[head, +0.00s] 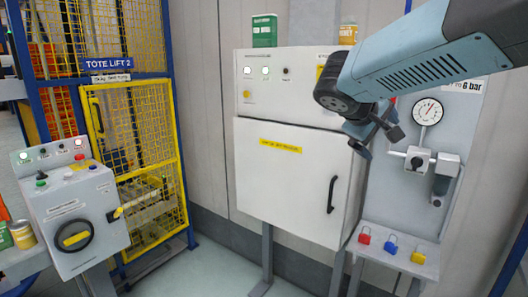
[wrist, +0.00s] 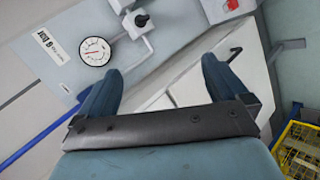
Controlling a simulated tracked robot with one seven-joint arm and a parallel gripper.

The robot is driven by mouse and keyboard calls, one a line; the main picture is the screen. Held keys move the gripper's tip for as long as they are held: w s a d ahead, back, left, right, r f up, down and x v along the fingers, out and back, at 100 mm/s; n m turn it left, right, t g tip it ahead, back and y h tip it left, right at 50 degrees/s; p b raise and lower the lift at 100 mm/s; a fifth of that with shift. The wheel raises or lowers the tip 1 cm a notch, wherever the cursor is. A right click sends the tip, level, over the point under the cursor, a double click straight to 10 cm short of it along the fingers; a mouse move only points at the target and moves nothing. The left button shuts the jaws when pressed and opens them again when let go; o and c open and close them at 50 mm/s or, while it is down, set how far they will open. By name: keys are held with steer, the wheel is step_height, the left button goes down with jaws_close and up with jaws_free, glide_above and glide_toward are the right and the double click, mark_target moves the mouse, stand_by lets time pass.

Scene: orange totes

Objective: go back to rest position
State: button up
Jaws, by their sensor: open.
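My gripper (head: 374,133) hangs from my blue-grey arm at the upper right of the head view, in front of the right edge of a white cabinet (head: 285,180). In the wrist view my gripper (wrist: 160,82) shows two blue fingers standing wide apart. It is open, with nothing between the fingers. The cabinet door is shut and has a black handle (head: 332,194). A pressure gauge (head: 428,111) is on the grey panel to the right of my gripper, and it also shows in the wrist view (wrist: 95,52).
A control box (head: 75,215) with a rotary switch stands at the left, before a yellow mesh gate (head: 135,150). Floor shows between gate and cabinet.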

steer(key=s+a+f+m+y, duration=0.1)
steer(key=s+f+y, duration=0.3)
steer(key=s, duration=0.4)
steer(key=s+a+f+m+g+y, duration=0.1)
steer(key=s+f+m+y, duration=0.3)
steer(key=s, duration=0.4)
steer(key=shift+a+f, duration=0.3)
steer(key=shift+a, duration=0.15)
